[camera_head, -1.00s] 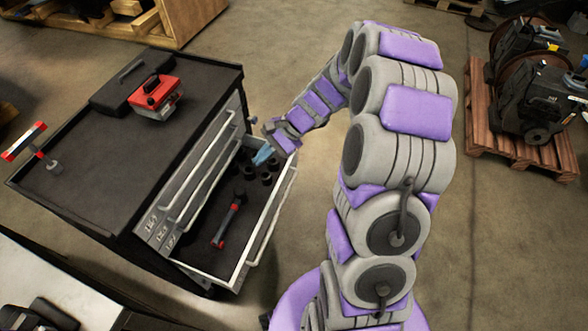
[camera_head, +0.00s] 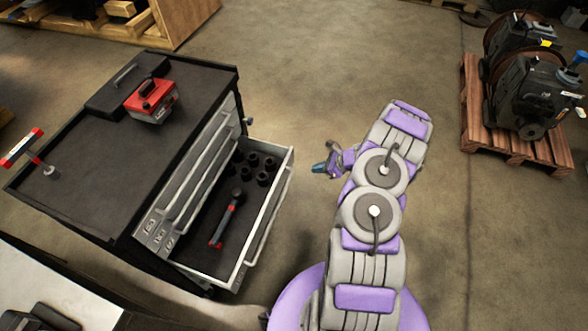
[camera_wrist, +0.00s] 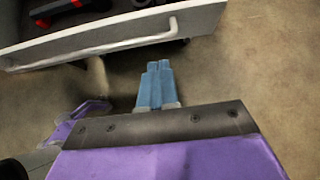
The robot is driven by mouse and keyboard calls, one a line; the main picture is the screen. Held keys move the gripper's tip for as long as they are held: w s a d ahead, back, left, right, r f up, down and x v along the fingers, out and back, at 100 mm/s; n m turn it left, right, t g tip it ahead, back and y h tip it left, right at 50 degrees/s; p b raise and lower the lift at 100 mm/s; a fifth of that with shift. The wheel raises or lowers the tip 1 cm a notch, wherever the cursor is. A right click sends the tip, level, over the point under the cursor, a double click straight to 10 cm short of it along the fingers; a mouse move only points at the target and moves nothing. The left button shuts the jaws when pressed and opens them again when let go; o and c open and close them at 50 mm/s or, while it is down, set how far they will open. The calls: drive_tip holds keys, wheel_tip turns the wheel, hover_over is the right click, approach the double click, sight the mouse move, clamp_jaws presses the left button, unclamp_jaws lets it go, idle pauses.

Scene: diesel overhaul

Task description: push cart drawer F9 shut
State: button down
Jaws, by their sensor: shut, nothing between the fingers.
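A black tool cart (camera_head: 75,201) stands at the left in the head view. One of its drawers (camera_head: 277,191) is pulled out to the right; I cannot read which label is F9. It holds a black-and-red tool (camera_head: 229,217) and several dark sockets (camera_head: 256,164). My gripper (camera_head: 319,168) is shut and empty, just right of the drawer front and apart from it. In the wrist view, the blue fingers of my gripper (camera_wrist: 158,70) are together and point toward the drawer front (camera_wrist: 205,18) with its pale bar handle (camera_wrist: 95,45).
A red box (camera_head: 152,102) and a black case (camera_head: 122,82) sit on the cart top, with a red-and-white tool (camera_head: 25,150) at its left edge. A wooden pallet with machines (camera_head: 510,140) stands at the right. The floor between is clear.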

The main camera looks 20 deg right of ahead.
drive_tip(key=b, duration=0.2)
approach(284, 172)
drive_tip(key=f, duration=0.3)
drive_tip(key=shift+s+a+f, duration=0.1)
drive_tip(key=shift+s+a, duration=0.05)
drive_tip(key=shift+s, duration=0.1)
drive_tip(key=shift+w+a+b, duration=0.4)
drive_tip(key=shift+w+a, duration=0.7)
drive_tip(key=shift+w, duration=0.1)
drive_tip(key=shift+w+a, duration=0.35)
drive_tip(key=shift+w, duration=0.05)
drive_tip(key=w+a+b, duration=0.1)
drive_tip(key=w+a, duration=1.4)
drive_tip(key=shift+a+b, duration=0.2)
drive_tip(key=shift+b, duration=0.15)
drive_tip(key=shift+d, duration=0.25)
